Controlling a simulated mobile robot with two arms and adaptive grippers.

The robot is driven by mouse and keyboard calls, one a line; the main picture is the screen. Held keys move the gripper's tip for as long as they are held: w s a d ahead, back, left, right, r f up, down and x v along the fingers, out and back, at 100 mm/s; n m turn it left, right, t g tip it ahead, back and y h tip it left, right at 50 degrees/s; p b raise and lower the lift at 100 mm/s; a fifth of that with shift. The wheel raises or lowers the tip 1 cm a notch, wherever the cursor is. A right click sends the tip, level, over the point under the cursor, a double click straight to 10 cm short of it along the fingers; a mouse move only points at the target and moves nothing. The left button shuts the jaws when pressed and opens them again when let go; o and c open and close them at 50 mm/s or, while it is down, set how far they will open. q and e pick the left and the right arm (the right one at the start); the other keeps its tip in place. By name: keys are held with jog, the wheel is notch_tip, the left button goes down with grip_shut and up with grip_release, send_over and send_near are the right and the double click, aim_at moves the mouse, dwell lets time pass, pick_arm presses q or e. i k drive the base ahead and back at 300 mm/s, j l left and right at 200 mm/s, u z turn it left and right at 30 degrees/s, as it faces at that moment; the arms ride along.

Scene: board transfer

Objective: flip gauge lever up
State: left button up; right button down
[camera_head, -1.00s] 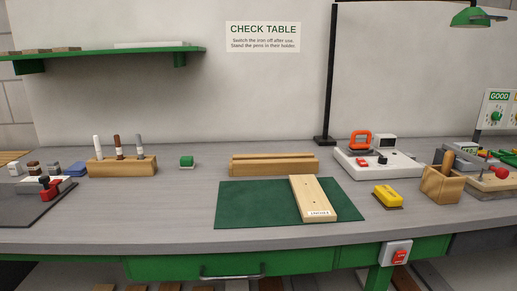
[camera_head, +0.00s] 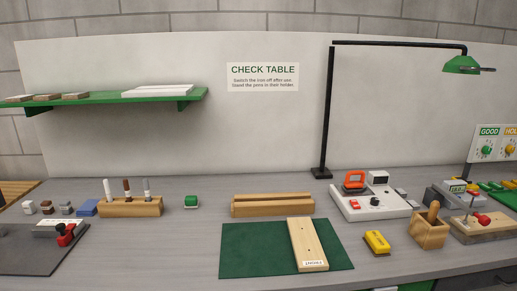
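At the right end of the table, a wooden block (camera_head: 490,232) bears a lever with a red knob (camera_head: 482,219). The lever looks low and close to the block, but it is too small to tell its exact angle. A grey box with a small green display (camera_head: 457,187) stands just behind it. I cannot tell for sure which of these parts is the gauge. Another red-handled device (camera_head: 66,233) is on a dark plate at the far left. Neither of my grippers is in view.
A green mat (camera_head: 240,250) bears a light board (camera_head: 308,243). A wooden pen holder (camera_head: 130,207), a grooved wooden block (camera_head: 272,205), a white soldering station (camera_head: 372,207), a yellow box (camera_head: 377,242) and a wooden box (camera_head: 428,234) stand around it. A black lamp post (camera_head: 326,110) rises behind.

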aim_at(484, 221)
jog(key=k+l+z, duration=0.1)
jog(key=z, duration=1.25)
jog(key=l, duration=0.1)
